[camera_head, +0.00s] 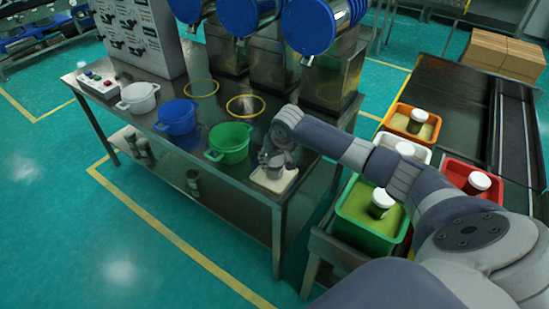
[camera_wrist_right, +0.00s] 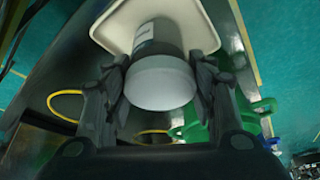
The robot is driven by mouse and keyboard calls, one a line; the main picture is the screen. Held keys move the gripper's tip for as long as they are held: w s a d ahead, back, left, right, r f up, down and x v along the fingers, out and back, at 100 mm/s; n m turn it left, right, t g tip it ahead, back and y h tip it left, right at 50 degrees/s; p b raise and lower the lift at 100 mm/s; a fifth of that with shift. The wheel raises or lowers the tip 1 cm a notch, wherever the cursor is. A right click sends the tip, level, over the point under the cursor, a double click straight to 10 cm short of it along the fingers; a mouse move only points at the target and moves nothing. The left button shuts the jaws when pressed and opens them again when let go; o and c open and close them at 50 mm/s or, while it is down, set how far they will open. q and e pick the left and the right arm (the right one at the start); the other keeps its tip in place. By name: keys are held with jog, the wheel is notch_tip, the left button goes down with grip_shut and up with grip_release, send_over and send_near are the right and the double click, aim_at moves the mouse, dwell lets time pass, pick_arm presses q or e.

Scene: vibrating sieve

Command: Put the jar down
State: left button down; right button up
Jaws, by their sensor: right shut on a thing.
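My right gripper (camera_head: 274,158) is over the front right corner of the steel table. In the wrist view its two fingers (camera_wrist_right: 160,85) are shut on either side of a jar (camera_wrist_right: 162,80) with a pale round lid and a light label. The jar (camera_head: 274,172) is small and partly hidden by the gripper in the head view. A white square tray (camera_head: 288,183) lies right under the jar; it also shows in the wrist view (camera_wrist_right: 196,22). I cannot tell whether the jar touches the tray. My left gripper is not in view.
White (camera_head: 138,97), blue (camera_head: 177,116) and green (camera_head: 229,143) pots stand along the table (camera_head: 195,150), left of the tray. Yellow rings (camera_head: 245,106) lie behind them, below blue drums (camera_head: 310,25). Coloured bins with white-lidded jars (camera_head: 380,203) stand to the right, under my right arm.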

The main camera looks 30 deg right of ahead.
jog(key=shift+f, duration=0.2)
jog(key=o, duration=1.1)
jog(key=v, duration=1.2)
jog(key=shift+r, duration=0.15)
